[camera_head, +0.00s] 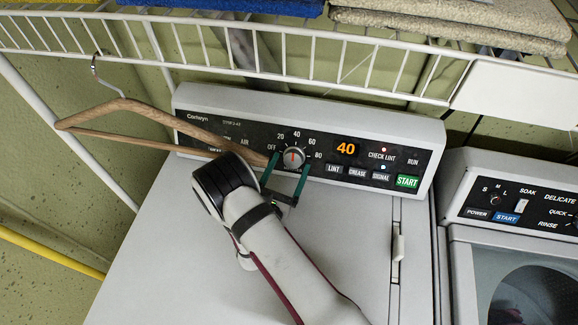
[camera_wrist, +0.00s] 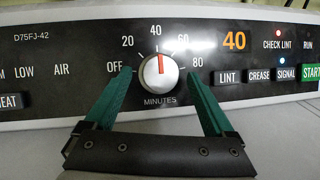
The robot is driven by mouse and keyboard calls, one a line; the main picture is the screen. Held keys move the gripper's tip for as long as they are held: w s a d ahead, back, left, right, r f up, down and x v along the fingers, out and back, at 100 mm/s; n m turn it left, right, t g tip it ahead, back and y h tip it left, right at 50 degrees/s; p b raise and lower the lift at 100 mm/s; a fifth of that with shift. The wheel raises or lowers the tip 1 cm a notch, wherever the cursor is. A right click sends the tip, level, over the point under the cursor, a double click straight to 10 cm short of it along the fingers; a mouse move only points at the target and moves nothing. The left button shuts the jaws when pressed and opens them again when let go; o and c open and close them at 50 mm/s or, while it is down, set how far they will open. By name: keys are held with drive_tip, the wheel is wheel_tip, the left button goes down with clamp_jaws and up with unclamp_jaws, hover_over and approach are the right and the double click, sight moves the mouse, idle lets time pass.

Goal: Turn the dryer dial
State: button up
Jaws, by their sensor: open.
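The dryer dial (camera_head: 294,157) is a round silver knob with a red pointer line, on the black control panel of the white dryer (camera_head: 150,255). In the wrist view the dial (camera_wrist: 158,76) has its red line pointing nearly straight up, near the 40 mark. An orange display (camera_wrist: 234,41) reads 40. My gripper (camera_head: 287,163) is open in front of the panel. Its green fingers stand on either side of the dial, apart from it at left and right in the wrist view (camera_wrist: 158,92). Whether the fingertips reach the panel, I cannot tell.
A wooden hanger (camera_head: 130,106) hangs from the white wire shelf (camera_head: 330,50) and passes behind my wrist at the panel's left. Buttons, including a green START button (camera_head: 407,181), lie right of the dial. A washer (camera_head: 515,220) stands at the right.

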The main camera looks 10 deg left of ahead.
drive_tip(key=c, duration=1.4)
drive_tip(key=shift+o, duration=0.2)
drive_tip(key=shift+m, duration=0.3)
drive_tip(key=m+g+h, duration=0.1)
drive_tip(key=m+h, duration=0.1)
drive_tip(key=m, duration=0.2)
drive_tip(key=shift+a+r, duration=0.1)
drive_tip(key=shift+a, duration=0.1)
drive_tip(key=m+g, duration=0.1)
drive_tip(key=m, duration=0.2)
drive_tip(key=m+g+h, duration=0.1)
drive_tip(key=m, duration=0.1)
drive_tip(key=shift+w+a+r+m+h, duration=0.15)
drive_tip(key=shift+m+h, duration=0.15)
drive_tip(key=shift+m, duration=0.1)
drive_tip(key=m+g, duration=0.1)
drive_tip(key=m, duration=0.1)
drive_tip(key=m+g, duration=0.1)
drive_tip(key=m, duration=0.1)
drive_tip(key=shift+w+r+m+g, duration=0.1)
drive_tip(key=shift+r+m+g, duration=0.1)
drive_tip(key=shift+m+g, duration=0.1)
drive_tip(key=shift+r+m+g, duration=0.1)
drive_tip(key=shift+m+g, duration=0.6)
drive_tip(key=shift+m, duration=0.7)
drive_tip(key=shift+w, duration=0.1)
